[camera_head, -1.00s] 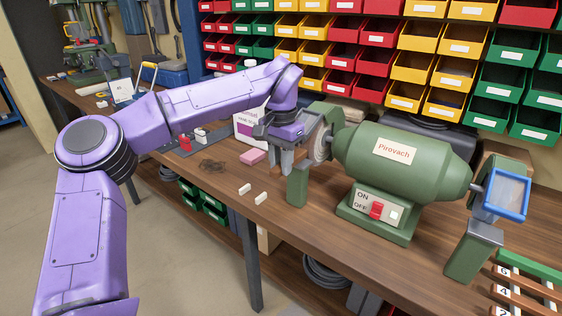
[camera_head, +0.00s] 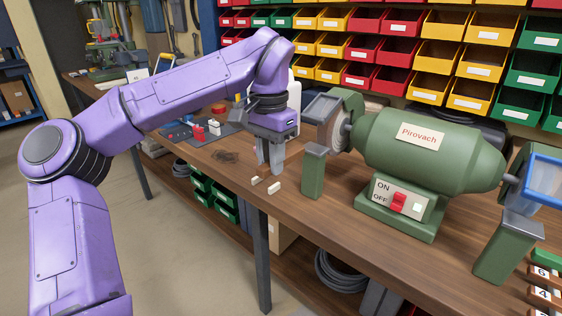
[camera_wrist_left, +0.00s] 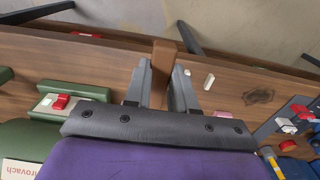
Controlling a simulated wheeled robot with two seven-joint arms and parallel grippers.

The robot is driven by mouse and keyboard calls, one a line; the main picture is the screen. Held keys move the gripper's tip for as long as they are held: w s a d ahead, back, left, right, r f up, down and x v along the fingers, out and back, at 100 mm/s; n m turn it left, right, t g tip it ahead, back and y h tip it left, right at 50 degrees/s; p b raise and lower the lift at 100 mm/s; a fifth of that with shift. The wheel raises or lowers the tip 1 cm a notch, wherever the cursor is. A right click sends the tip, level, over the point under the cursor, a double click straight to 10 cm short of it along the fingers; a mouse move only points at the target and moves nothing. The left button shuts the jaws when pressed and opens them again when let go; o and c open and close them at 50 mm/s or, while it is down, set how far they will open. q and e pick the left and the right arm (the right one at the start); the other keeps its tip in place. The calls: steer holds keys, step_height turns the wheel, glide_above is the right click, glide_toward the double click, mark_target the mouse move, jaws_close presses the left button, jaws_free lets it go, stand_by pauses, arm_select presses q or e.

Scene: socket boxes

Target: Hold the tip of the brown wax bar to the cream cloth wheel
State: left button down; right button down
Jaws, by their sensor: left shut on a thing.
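My left gripper (camera_head: 270,168) points down above the bench, left of the grinder. It is shut on the brown wax bar (camera_wrist_left: 162,66), which sticks out between the two fingers in the left wrist view. The bar cannot be made out in the head view. The cream cloth wheel (camera_head: 341,130) sits on the left end of the green grinder (camera_head: 418,147), partly hidden by its guard and shield. The gripper is apart from the wheel, to its left. My right gripper is not in view.
A green post (camera_head: 313,172) stands in front of the wheel. Two small white blocks (camera_head: 274,188) lie on the bench (camera_head: 235,175) near its front edge. A pink block (camera_wrist_left: 222,114) lies close to the gripper. Parts bins fill the back wall.

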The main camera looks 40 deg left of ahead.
arm_select(q)
steer(key=shift+s, duration=0.2)
step_height(320, 180, up, 5)
steer(key=p, duration=0.3)
steer(key=shift+r, duration=0.15)
stand_by(0.5)
